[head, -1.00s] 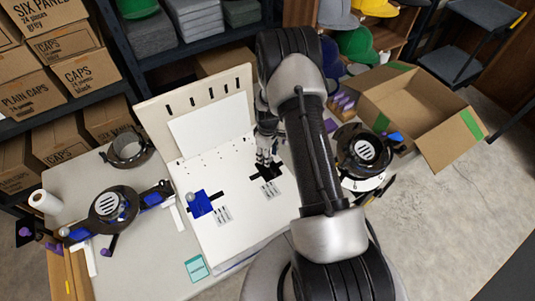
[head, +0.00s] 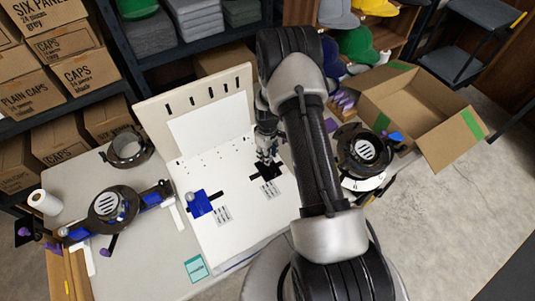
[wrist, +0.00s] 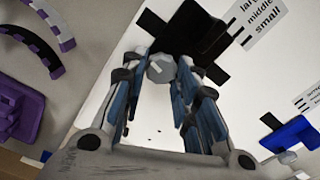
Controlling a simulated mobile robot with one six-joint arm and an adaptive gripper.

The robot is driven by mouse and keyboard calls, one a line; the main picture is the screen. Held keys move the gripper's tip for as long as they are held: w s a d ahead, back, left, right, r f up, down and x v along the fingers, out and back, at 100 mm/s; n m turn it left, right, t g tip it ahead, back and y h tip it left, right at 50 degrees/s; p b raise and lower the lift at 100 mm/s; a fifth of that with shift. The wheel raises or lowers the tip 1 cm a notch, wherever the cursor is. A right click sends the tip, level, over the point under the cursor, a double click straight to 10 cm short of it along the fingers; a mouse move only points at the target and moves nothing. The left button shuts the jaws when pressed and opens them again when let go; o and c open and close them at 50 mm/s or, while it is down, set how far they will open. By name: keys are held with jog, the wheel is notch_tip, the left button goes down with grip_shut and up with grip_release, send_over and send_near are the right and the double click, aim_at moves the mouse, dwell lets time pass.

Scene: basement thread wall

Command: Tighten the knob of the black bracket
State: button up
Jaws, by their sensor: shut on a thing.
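The black bracket (head: 266,171) lies on the white board, and in the wrist view its dark body (wrist: 198,30) is at the top. Its round grey knob (wrist: 160,68) shows a light line across its face. My gripper (head: 267,158) reaches down over the bracket. In the wrist view my gripper (wrist: 159,72) has its fingers on either side of the knob and is shut on it. In the head view the fingers hide the knob.
A blue bracket (head: 201,203) sits on the same white board (head: 238,235), left of the black one. An upright slotted panel (head: 200,95) stands behind. Purple parts (wrist: 25,112) lie left in the wrist view. A ring-shaped device (head: 365,150) stands to the right.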

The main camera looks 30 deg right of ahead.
jog(key=m+b, duration=0.1)
jog(key=m, duration=0.6)
jog(key=shift+d, duration=0.15)
jog(key=m, duration=0.3)
jog(key=shift+m+b, duration=0.3)
jog(key=shift+m, duration=0.1)
jog(key=shift+d+m, duration=0.1)
jog(key=shift+m, duration=1.9)
jog(key=o, duration=1.1)
jog(key=shift+c, duration=0.2)
jog(key=shift+r, duration=0.1)
notch_tip(320, 180, up, 12)
